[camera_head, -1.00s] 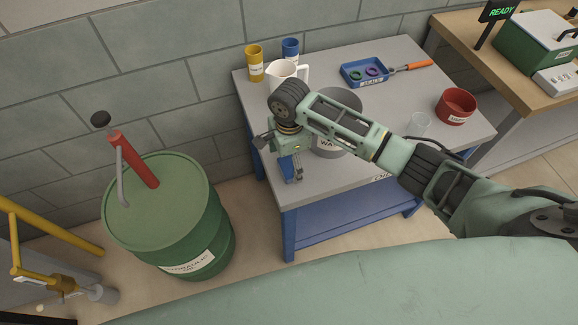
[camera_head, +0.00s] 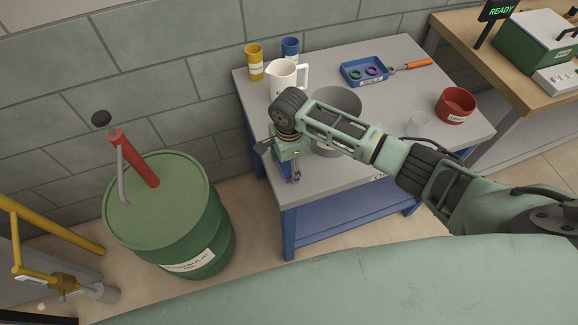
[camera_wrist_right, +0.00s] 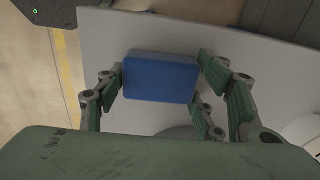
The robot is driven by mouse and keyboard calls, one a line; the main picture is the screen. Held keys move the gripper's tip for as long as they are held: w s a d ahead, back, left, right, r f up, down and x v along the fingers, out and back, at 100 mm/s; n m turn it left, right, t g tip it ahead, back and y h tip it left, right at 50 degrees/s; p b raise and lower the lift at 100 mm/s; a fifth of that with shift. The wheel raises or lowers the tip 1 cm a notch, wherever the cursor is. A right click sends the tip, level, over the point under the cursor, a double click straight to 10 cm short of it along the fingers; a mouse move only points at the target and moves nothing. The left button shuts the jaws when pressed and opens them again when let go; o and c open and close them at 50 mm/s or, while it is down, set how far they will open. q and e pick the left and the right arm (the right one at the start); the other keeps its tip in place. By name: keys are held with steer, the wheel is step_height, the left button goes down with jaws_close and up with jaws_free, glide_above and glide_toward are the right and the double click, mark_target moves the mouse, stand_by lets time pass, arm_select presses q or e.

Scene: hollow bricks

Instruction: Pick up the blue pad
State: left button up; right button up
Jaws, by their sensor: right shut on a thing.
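The blue pad (camera_wrist_right: 160,78) is a flat rectangular block in the right wrist view. It sits between the green-padded fingers of my right gripper (camera_wrist_right: 162,88), which are shut on it at its left and right sides. In the head view my right gripper (camera_head: 294,172) points down at the front left corner of the grey-topped table (camera_head: 330,185). The pad is mostly hidden there by the gripper and arm. From these views I cannot tell whether the pad touches the table top. My left gripper does not show.
A white jug (camera_head: 284,76), a yellow cup (camera_head: 254,62) and a blue cup (camera_head: 290,50) stand at the back left. A grey bucket (camera_head: 342,100) stands behind my arm. A green drum (camera_head: 170,215) stands left.

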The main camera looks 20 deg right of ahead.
mark_target(289, 165)
steer(key=shift+r, duration=0.1)
step_height(289, 165, up, 10)
steer(key=shift+f+b, duration=0.1)
steer(key=shift+b, duration=0.5)
